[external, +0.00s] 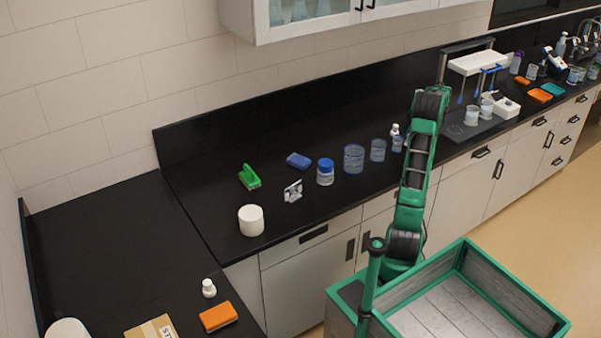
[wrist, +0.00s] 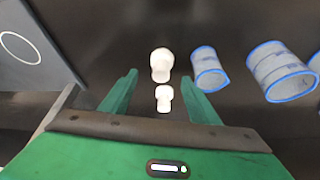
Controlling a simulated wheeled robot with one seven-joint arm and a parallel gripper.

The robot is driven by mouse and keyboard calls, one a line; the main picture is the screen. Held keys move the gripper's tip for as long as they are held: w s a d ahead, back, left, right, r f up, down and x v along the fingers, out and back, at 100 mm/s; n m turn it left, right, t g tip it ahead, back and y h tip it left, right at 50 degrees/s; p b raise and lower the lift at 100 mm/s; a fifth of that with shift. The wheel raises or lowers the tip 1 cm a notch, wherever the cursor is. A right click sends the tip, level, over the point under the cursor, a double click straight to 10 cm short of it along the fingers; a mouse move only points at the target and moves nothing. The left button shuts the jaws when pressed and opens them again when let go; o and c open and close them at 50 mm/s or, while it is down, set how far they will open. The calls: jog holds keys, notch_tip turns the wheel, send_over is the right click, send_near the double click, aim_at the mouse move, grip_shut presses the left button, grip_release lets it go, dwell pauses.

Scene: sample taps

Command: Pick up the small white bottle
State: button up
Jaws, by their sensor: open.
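In the wrist view, two small white things stand in line on the dark counter: a rounded white one (wrist: 161,64) just past the fingertips, and a narrower white one with a cap-like top (wrist: 164,97) between the fingers. I cannot tell whether both are bottles. My gripper (wrist: 163,84) is open, its green fingers on either side of the narrower one, with no visible contact. In the external view, a small white bottle (external: 395,129) stands just left of my arm. My gripper cannot be made out there.
Blue-rimmed beakers (wrist: 209,68) (wrist: 281,70) stand close right of the fingers in the wrist view. A dark mat (wrist: 38,45) lies at left. In the external view, a blue-capped jar (external: 325,172) and a white cylinder (external: 251,221) stand farther left. Another white bottle (external: 209,288) is on the near counter.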

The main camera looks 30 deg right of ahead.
jog(key=shift+x, duration=2.65)
jog(key=shift+s+a, duration=0.15)
jog(key=shift+s, duration=0.1)
jog(key=c, duration=1.2)
